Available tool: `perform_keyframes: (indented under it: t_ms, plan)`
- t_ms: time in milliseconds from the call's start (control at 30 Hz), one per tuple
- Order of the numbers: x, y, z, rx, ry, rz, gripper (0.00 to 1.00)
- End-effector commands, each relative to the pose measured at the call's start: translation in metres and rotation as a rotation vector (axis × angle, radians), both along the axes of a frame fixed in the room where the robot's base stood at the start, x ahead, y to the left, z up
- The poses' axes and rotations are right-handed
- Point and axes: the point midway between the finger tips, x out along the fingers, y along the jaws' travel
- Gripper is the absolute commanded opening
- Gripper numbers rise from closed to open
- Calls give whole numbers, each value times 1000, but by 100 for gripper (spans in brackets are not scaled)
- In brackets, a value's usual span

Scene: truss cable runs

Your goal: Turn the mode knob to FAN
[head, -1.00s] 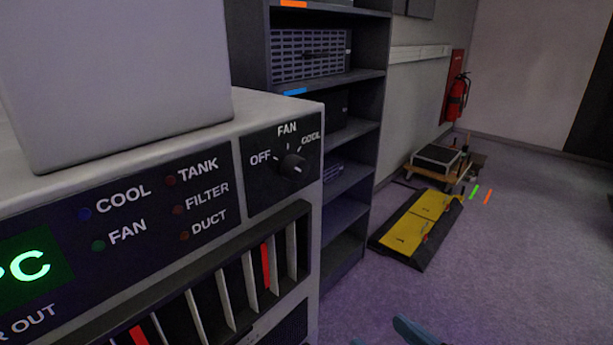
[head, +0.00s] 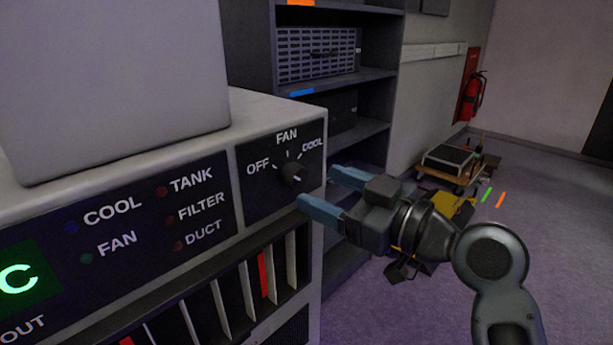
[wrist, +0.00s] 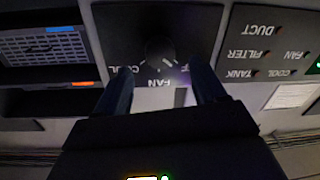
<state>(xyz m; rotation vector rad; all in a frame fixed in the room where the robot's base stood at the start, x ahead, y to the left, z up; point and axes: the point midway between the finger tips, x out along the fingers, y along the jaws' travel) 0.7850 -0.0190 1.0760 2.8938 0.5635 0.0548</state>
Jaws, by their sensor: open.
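The mode knob (head: 293,173) is a dark round knob on the black panel (head: 262,200) of the grey unit. White marks around it read OFF at left, FAN at top and COOL at right. I cannot tell clearly which mark its pointer faces. My gripper (head: 318,188) is open and empty, with its blue fingers just right of the knob and pointing at the panel. In the wrist view, which is upside down, the knob (wrist: 160,50) is dark and lies between and beyond the fingertips (wrist: 161,72). No contact is visible.
A grey box (head: 110,90) stands on top of the unit. Slatted vents (head: 240,290) lie below the panel. A dark shelf (head: 365,80) stands close behind, right of the unit. A loaded trolley (head: 450,165) and a fire extinguisher (head: 473,97) are farther back.

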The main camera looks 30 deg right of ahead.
Motion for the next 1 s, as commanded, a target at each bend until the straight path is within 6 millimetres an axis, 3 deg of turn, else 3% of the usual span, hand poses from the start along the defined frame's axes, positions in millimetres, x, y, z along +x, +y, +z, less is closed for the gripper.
perform_keyframes:
  t_ms: [300, 667, 1000]
  plan:
    - [38, 15, 1, 0, 0, 0, 70]
    - [43, 17, 0, 1, 0, -1, 70]
    - [43, 17, 0, 1, 0, -1, 39]
